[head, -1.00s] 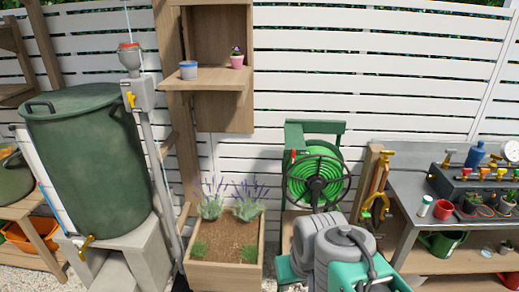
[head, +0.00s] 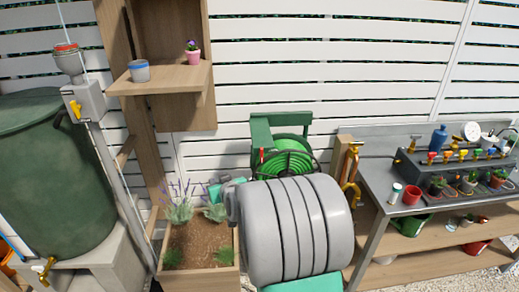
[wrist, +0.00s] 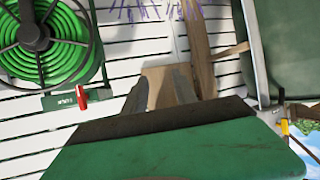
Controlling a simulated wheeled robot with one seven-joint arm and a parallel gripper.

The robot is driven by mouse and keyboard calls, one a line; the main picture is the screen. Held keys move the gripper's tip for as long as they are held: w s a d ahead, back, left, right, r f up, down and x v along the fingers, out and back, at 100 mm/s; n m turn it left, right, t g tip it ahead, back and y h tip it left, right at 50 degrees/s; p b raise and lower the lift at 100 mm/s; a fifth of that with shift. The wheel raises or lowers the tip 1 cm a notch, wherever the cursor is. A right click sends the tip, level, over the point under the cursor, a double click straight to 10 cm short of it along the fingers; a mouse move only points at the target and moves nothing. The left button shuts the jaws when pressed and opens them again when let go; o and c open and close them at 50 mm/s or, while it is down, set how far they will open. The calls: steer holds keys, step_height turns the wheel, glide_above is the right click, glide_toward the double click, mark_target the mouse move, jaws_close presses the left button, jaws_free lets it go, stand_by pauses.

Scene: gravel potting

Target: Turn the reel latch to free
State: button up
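The red reel latch (wrist: 82,97) is a small lever on the green reel frame, at left in the wrist view. In the head view the latch (head: 262,155) shows as a small red spot at the left of the hose reel (head: 290,146). My gripper (wrist: 160,85) has two grey fingers apart, with nothing between them. The latch is left of the fingers in the wrist view, apart from them. In the head view my arm covers the lower part of the reel, and the gripper end is above the planter, left of the reel.
A wooden planter with lavender (head: 200,245) stands left of the reel. A shelf (head: 160,78) with two pots is above it. A green barrel (head: 50,175) is at far left. A metal bench (head: 385,185) with pots and taps is at right. A white slatted fence closes the back.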

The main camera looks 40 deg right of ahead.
steer(key=d+m+t+h, duration=0.1)
steer(key=d+m+h, duration=0.1)
steer(key=d, duration=0.6)
steer(key=m+t+h+p, duration=0.1)
steer(key=m+h+p, duration=0.1)
steer(key=h, duration=0.3)
glide_toward(262, 153)
steer(key=x, duration=0.2)
steer(key=p+x, duration=0.1)
steer(key=x, duration=0.6)
steer(key=shift+d, duration=0.1)
steer(key=shift+c, duration=0.4)
jaws_close()
